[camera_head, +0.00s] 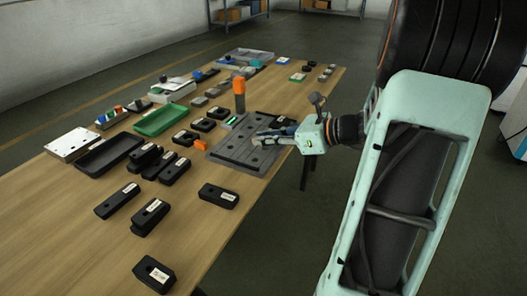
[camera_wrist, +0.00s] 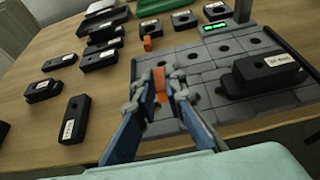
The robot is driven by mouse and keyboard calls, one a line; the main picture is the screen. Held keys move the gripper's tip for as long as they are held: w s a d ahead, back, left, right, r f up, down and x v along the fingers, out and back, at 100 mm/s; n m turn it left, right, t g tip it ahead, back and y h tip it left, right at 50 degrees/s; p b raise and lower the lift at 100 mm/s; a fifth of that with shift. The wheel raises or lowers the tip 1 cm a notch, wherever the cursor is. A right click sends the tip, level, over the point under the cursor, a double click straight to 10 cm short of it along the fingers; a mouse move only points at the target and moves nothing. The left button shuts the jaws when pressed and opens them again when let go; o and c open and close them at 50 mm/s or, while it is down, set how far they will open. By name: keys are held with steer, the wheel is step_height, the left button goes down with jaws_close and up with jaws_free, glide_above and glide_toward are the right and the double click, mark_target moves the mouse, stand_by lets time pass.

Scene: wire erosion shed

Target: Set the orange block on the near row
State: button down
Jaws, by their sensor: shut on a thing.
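The orange block (camera_wrist: 160,85) is between the fingertips of my gripper (camera_wrist: 160,90), which is shut on it, over the grey board in the wrist view. I cannot tell whether its lower end touches the board. The grey board (camera_head: 232,152), with rows of round holes, lies at the table's right side; it also shows in the wrist view (camera_wrist: 192,68). In the head view my gripper (camera_head: 262,136) reaches over the board from the right and hides the held block.
A black labelled block (camera_wrist: 270,72) stands on the board, right of my gripper in the wrist view. An orange-topped post (camera_head: 239,90) rises at the board's far edge. Several black labelled blocks and a green tray (camera_head: 160,120) lie to the left. The table's front is partly clear.

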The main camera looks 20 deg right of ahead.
mark_target(264, 156)
steer(key=shift+w+f+b, duration=0.15)
steer(key=shift+f+b, duration=0.35)
steer(key=shift+f, duration=0.45)
steer(key=shift+w+f+b, duration=0.1)
steer(key=shift+f+b, duration=0.35)
steer(key=shift+f, duration=0.5)
steer(key=shift+f, duration=0.2)
steer(key=c, duration=2)
jaws_free()
steer(key=shift+r, duration=0.1)
steer(key=shift+r, duration=0.2)
steer(key=shift+p+v, duration=2)
steer(key=shift+v, duration=4)
